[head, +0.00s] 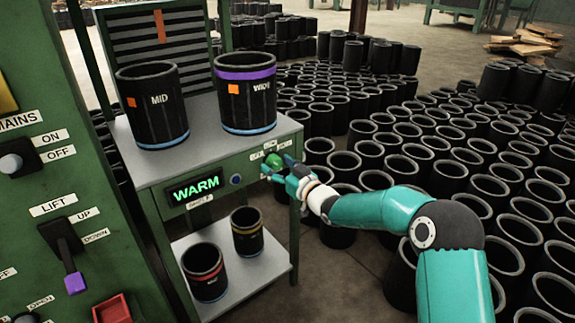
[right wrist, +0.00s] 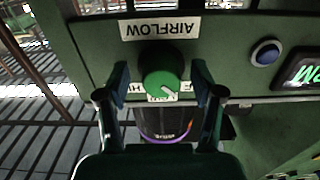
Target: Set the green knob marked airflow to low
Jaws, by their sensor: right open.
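The green airflow knob (right wrist: 160,72) sits on the dark green panel in the right wrist view, beside the white AIRFLOW label (right wrist: 160,27), which reads upside down. A white pointer mark shows near the knob's lower right edge. White scale labels lie around that side; one at the left reads HI, and others are partly hidden by the knob and finger. My right gripper (right wrist: 161,84) is open, with one finger on each side of the knob and gaps between. In the head view the knob (head: 273,161) is small, at the tip of my right gripper (head: 284,172). My left gripper is not in view.
A WARM display (head: 195,189) and a blue button (head: 236,180) are left of the knob. Sleeves marked MID (head: 152,110) and WIDE (head: 246,105) stand on the bench (head: 200,150). Two smaller sleeves stand on its lower shelf. Many black sleeves crowd the floor at right.

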